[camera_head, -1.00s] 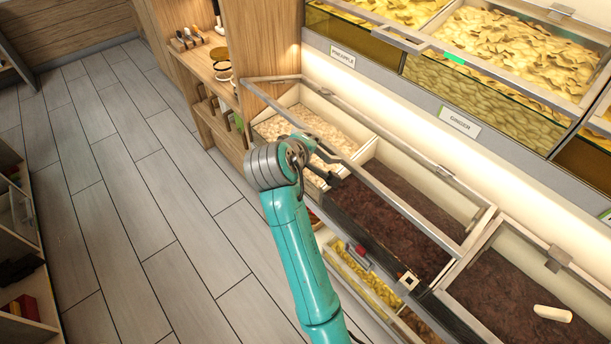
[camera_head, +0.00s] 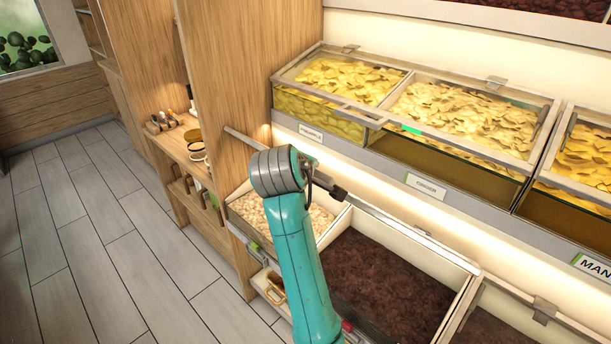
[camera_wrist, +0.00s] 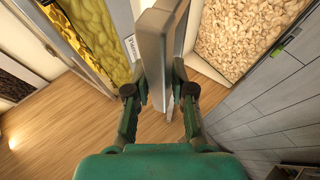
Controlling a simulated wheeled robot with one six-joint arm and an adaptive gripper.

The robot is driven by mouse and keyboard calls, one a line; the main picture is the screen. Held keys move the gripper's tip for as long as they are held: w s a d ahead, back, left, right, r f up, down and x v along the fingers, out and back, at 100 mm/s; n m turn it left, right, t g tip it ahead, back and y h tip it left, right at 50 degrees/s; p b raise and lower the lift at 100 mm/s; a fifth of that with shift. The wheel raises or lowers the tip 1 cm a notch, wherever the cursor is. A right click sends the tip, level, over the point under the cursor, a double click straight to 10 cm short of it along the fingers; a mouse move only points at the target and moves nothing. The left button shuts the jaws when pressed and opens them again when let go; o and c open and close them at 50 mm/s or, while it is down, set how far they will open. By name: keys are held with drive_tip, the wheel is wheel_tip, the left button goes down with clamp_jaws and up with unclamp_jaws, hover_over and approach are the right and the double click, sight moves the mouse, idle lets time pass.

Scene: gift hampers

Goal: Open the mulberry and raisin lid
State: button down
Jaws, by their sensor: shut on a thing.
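The mulberry and raisin lid (camera_head: 385,213) is a long grey-framed panel. In the head view it stands raised over a bin of pale mulberries (camera_head: 312,216) and a bin of dark raisins (camera_head: 390,280). My gripper (camera_head: 337,191) is at the lid's front edge bar, partly hidden by my wrist. In the wrist view my gripper (camera_wrist: 160,95) is shut on the lid's grey edge (camera_wrist: 153,55), with a finger on each side. The mulberries (camera_wrist: 238,35) show to the right of it there.
Bins of yellow slices (camera_head: 465,108) with closed glass lids stand on the shelf above, behind the raised lid. A wooden side panel (camera_head: 240,75) stands at the left end. Open floor (camera_head: 95,220) lies to the left. Another dark bin (camera_head: 500,325) is at lower right.

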drive_tip(key=c, duration=1.1)
unclamp_jaws()
drive_tip(key=v, duration=1.2)
